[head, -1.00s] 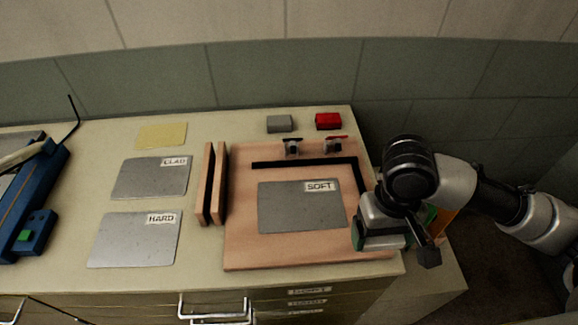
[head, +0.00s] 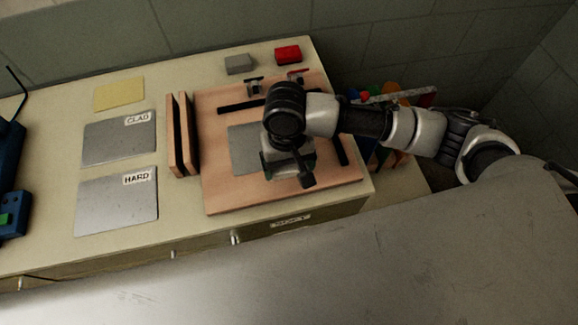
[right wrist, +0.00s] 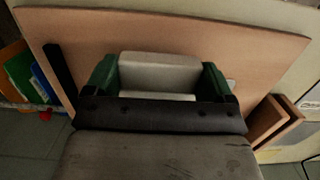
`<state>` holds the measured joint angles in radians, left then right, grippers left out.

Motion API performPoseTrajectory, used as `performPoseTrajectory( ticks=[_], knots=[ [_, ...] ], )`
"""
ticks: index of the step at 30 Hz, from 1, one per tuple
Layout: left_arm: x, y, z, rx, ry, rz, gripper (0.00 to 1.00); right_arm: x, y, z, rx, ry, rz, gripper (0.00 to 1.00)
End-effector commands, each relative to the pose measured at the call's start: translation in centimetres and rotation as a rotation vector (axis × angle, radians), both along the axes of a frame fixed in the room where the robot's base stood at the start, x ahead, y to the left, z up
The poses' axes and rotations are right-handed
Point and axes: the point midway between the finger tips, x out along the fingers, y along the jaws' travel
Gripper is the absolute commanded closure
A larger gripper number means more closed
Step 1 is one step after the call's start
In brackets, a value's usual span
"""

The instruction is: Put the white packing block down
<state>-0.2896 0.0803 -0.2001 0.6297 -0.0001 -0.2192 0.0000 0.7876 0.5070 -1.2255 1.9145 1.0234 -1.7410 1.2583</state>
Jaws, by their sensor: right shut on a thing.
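My right gripper (head: 288,168) is over the pinkish wooden board (head: 235,198), above the right part of a grey metal sheet (head: 243,148). In the right wrist view its green-sided fingers (right wrist: 160,82) are shut on the white packing block (right wrist: 160,68), one on each side. The block is hidden behind the gripper in the head view. I cannot tell whether it touches the sheet or hangs above it. The sheet's label is covered by my arm. My left gripper is not in view.
Two upright wooden strips (head: 183,135) stand left of the board. Sheets marked CLAD (head: 118,140) and HARD (head: 115,202), and a yellow sheet (head: 118,94), lie further left. A grey block (head: 239,64) and a red block (head: 288,55) are at the back. Coloured items (head: 375,93) stand right of the bench.

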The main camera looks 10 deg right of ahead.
Motion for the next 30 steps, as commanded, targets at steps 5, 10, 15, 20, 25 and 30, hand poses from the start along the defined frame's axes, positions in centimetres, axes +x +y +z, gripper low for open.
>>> performPoseTrajectory(
  ticks=[5,10,15,20,25,30],
  knots=[
    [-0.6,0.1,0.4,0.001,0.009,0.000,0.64,-0.1,-0.1,-2.2,-0.001,0.002,0.000,0.39],
    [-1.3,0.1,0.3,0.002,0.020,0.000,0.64,0.0,-0.1,-2.5,-0.001,0.000,0.001,0.39],
    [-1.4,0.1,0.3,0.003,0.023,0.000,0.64,-0.1,-0.1,-2.6,-0.001,0.001,0.001,0.39],
    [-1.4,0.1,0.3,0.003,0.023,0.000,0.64,0.0,-0.1,-2.8,0.000,-0.001,0.001,0.00],
    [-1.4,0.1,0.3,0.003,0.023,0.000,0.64,0.0,-0.1,-2.7,0.000,0.000,0.001,0.00],
    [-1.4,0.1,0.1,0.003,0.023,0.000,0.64,0.0,0.0,-2.0,0.002,-0.001,0.002,0.00]
  ],
)
